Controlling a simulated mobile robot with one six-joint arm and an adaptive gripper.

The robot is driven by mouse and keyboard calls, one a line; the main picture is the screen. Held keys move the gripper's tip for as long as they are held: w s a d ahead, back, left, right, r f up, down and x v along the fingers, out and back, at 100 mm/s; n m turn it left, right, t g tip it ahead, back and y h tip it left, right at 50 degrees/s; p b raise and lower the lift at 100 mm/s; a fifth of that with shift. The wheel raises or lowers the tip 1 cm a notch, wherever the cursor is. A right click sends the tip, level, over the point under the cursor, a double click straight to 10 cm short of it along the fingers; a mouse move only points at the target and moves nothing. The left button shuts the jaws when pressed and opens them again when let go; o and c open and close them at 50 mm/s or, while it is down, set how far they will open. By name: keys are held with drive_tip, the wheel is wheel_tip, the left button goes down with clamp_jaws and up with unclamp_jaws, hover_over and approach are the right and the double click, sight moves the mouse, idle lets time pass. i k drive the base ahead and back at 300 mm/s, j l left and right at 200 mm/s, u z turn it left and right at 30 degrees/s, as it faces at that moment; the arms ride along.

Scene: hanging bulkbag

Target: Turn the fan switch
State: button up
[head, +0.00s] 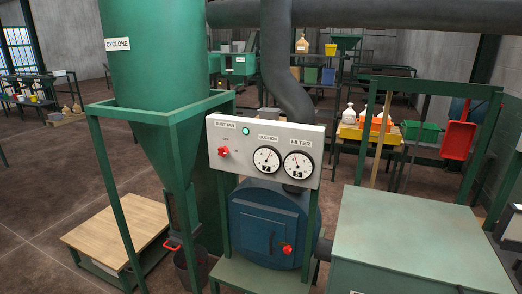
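The fan switch (223,151) is a small red knob on the left of a white control panel (222,171). A label reading DUST FAN (226,125) sits above it, with small markings around the knob that are hard to read. A green lamp (246,131) is to its upper right. Two round dials, suction (266,159) and filter (298,164), are to its right. I cannot tell which marking the knob points at. My gripper is not in view.
A green cyclone (150,60) on a frame stands left of the panel. Below the panel is a blue round housing (264,229) with a red handle (287,249). A large green box (415,235) fills the right front. A wooden-topped table (115,228) stands lower left.

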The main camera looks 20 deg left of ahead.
sight(223, 151)
drive_tip(key=u, duration=1.3)
drive_tip(key=i+j, duration=0.2)
drive_tip(key=j, duration=0.15)
drive_tip(key=i+j+z, duration=0.1)
drive_tip(key=j, duration=0.3)
drive_tip(key=i+j, duration=0.45)
drive_tip(key=j, duration=0.3)
drive_tip(key=z, duration=0.05)
